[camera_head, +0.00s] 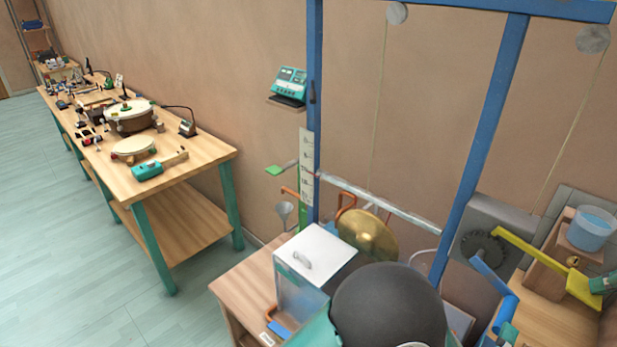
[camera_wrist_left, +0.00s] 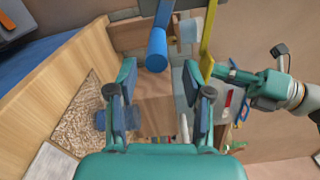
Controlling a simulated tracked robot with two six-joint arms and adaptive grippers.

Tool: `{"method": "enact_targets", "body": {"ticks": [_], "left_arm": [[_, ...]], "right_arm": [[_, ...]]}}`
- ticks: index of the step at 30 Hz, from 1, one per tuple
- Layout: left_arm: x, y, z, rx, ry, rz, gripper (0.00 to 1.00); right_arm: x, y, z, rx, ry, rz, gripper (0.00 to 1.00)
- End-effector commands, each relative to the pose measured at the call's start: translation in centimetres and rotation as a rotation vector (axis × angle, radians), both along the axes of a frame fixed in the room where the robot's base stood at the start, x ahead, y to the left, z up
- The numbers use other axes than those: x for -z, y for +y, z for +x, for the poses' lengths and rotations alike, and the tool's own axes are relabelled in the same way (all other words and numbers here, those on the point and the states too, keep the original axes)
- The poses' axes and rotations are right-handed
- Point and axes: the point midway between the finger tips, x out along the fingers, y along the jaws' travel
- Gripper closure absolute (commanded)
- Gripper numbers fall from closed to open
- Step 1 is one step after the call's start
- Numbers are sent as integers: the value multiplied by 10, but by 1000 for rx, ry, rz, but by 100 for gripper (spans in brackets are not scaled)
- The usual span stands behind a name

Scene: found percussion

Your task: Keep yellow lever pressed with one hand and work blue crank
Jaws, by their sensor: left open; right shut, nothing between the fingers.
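The yellow lever (camera_head: 530,252) slopes down to the right to a wide yellow end (camera_head: 580,289); its bar also shows in the left wrist view (camera_wrist_left: 209,38). My right gripper (camera_head: 597,284) is shut and empty at that end, seemingly against it; it also shows in the left wrist view (camera_wrist_left: 217,70). The blue crank (camera_head: 492,279) slants down from the grey machine. In the left wrist view its round blue handle (camera_wrist_left: 157,50) lies ahead, between the lines of my left gripper's fingers (camera_wrist_left: 160,68), which are open and empty. In the head view only teal bits of my left gripper (camera_head: 505,331) show.
A grey box with a dark gear (camera_head: 486,249) stands behind the crank. A blue bucket (camera_head: 592,229) sits at the far right. A brass gong (camera_head: 368,232) and a lidded clear box (camera_head: 315,252) stand left of the blue frame post (camera_head: 478,160). A workbench (camera_head: 190,165) is further left.

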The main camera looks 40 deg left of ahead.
Motion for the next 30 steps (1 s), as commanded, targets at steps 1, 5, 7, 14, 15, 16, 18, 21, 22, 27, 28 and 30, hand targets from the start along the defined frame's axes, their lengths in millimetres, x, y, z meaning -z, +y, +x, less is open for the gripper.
{"method": "enact_targets", "body": {"ticks": [1, 5, 7, 14, 15, 16, 18, 21, 22, 27, 28, 30], "left_arm": [[-10, 0, 0, 0, 0, 0, 50], [-24, 0, 0, 0, -1, 0, 50], [-30, 0, 0, 0, -3, -1, 50], [-43, 0, 1, -3, -11, -4, 50], [-45, 0, 1, -3, -12, -4, 50], [-42, 0, 1, -3, -12, -4, 50], [-42, 0, 1, -3, -12, -5, 50], [-42, 0, 2, -4, -13, -6, 50], [-42, 1, 2, -4, -13, -6, 50], [-42, 1, 2, -5, -13, -6, 50], [-42, 1, 2, -5, -13, -6, 50], [-42, 1, 2, -5, -13, -6, 50]], "right_arm": [[-9, 1, 0, 0, 1, 0, 100], [-23, 1, 0, 0, 1, 0, 100], [-29, 1, 0, 0, 1, 1, 100], [-51, 2, 0, -1, -1, 1, 100], [-54, 2, 0, -1, -1, 0, 100], [-55, 2, 1, -1, -2, 1, 100], [-62, 3, 1, -1, -2, 1, 100], [-71, 2, 1, 0, -3, 1, 100], [-72, 2, 1, -1, -2, 1, 100], [-77, 2, 0, 0, 0, 0, 100], [-77, 2, 0, 0, 0, 0, 100], [-77, 2, 0, 0, 0, 0, 100]]}}
